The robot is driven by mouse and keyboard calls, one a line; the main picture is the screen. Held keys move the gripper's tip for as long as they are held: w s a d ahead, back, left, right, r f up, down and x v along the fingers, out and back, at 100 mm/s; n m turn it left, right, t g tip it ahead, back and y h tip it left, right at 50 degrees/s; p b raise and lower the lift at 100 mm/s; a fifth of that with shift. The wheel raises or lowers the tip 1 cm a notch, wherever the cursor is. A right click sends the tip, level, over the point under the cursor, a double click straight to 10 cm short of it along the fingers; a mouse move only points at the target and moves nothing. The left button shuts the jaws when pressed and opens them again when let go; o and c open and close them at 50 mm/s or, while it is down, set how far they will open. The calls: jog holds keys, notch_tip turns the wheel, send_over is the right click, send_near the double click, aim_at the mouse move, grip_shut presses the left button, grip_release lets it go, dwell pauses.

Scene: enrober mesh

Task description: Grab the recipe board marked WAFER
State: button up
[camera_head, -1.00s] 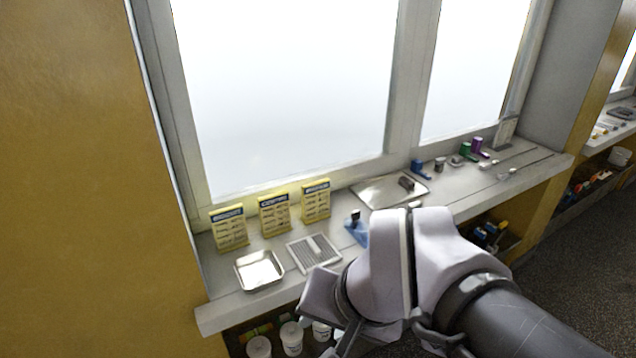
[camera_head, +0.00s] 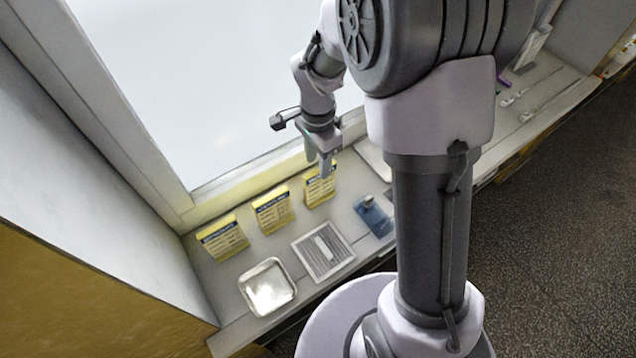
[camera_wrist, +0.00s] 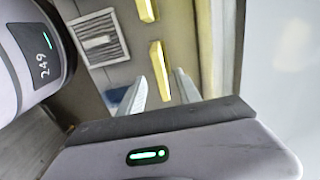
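Three yellow recipe boards with blue header strips stand in a row on the sill: a left board (camera_head: 222,238), a middle board (camera_head: 272,210) and a right board (camera_head: 319,188). Their lettering is too small to read, so I cannot tell which is marked WAFER. My gripper (camera_head: 319,164) is above the right board, pointing down and partly overlapping its top. In the wrist view the right board (camera_wrist: 160,70) shows edge-on between the two open fingers (camera_wrist: 160,92), with gaps on both sides. Another board (camera_wrist: 146,10) shows at the top edge.
A shiny metal tray (camera_head: 267,287) and a slatted white grid (camera_head: 323,250) lie in front of the boards. A blue object (camera_head: 373,216) lies right of the grid. The window (camera_head: 215,90) rises close behind the boards. My arm hides much of the sill's right part.

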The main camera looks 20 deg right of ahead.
aim_at(320, 184)
notch_tip(320, 184, down, 2)
jog(key=shift+s+f, duration=0.1)
jog(key=shift+f, duration=0.1)
jog(key=f, duration=0.1)
jog(key=f+b, duration=0.1)
jog(key=f, duration=0.1)
jog(key=f+b, duration=0.1)
jog(key=shift+w+d+f, duration=0.2)
jog(key=shift+d+f, duration=0.05)
jog(key=shift+f, duration=0.15)
jog(key=shift+r, duration=0.1)
grip_shut()
dwell(0.7)
